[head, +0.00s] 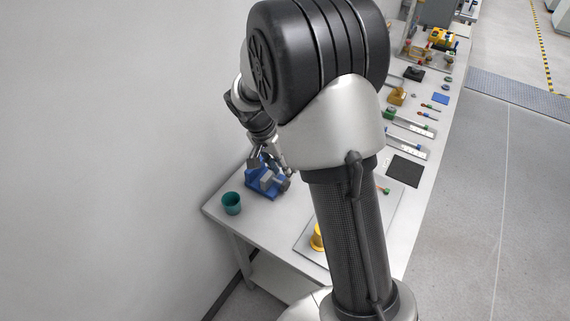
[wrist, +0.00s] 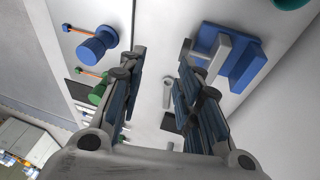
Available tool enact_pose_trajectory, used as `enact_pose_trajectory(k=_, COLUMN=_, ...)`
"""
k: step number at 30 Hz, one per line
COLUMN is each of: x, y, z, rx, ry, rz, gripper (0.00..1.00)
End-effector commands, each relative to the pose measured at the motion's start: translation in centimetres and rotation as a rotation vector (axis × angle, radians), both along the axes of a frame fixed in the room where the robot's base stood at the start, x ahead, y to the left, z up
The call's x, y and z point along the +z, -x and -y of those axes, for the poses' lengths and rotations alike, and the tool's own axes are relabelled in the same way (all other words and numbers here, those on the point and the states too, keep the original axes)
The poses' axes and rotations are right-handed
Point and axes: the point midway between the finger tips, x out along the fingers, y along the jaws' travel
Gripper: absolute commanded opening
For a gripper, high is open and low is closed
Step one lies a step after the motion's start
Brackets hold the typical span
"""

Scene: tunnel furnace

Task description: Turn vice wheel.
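The blue vice (head: 258,187) stands near the far left end of the table, with a grey block-like part at its front. It also shows at the upper right of the wrist view (wrist: 240,68), with a grey upright jaw (wrist: 219,58). I cannot clearly make out its wheel in either view. My gripper (wrist: 160,62) is open and empty, fingers pointing toward the table beside the vice. In the head view my gripper (head: 270,162) is close above the vice, partly hidden by my arm. Contact cannot be told.
A teal cup (head: 231,204) stands left of the vice. A wall borders the table's left side. The wrist view shows a blue knob (wrist: 91,49), a green knob (wrist: 98,93) and a small grey part (wrist: 167,93). Several tools lie farther along the table.

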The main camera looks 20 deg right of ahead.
Motion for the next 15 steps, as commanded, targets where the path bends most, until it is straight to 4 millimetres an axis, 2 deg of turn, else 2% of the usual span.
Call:
enact_pose_trajectory(k=1, x=1.9, y=-0.6, z=0.8, rx=-0.01, ry=-0.052, rz=-0.01, gripper=0.32)
enact_pose_trajectory(k=6, x=3.8, y=-2.6, z=1.9, rx=0.006, ry=-0.208, rz=-0.007, gripper=0.32)
enact_pose_trajectory(k=11, x=4.7, y=-3.9, z=2.6, rx=0.024, ry=-0.287, rz=0.016, gripper=0.32)
enact_pose_trajectory(k=15, x=4.2, y=-4.2, z=2.7, rx=0.032, ry=-0.306, rz=0.023, gripper=0.32)
